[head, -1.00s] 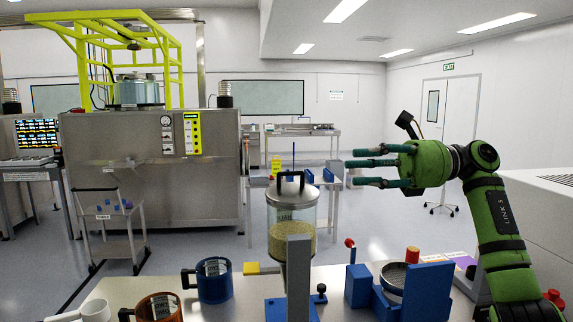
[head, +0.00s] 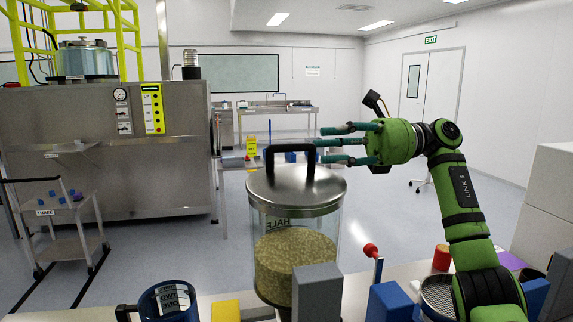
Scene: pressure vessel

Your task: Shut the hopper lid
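The hopper (head: 292,262) is a clear cylinder, part filled with tan granules, on the bench in front of me. Its round metal lid (head: 272,187), with a black arched handle (head: 271,158), lies across the top. I cannot tell whether the lid is fully seated. My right gripper (head: 323,144) is open, its green fingers spread and pointing left. In the picture its fingertips are just right of the handle and above the lid; I cannot tell whether they touch the handle. Nothing shows between the fingers. My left gripper is out of view.
A grey upright block (head: 317,293) stands before the hopper. A red-knobbed lever (head: 371,251), blue fixture (head: 390,303) and red cylinder (head: 442,257) are to the right. A blue mug (head: 170,302) and yellow block (head: 225,310) are to the left. A steel machine (head: 105,150) stands behind left.

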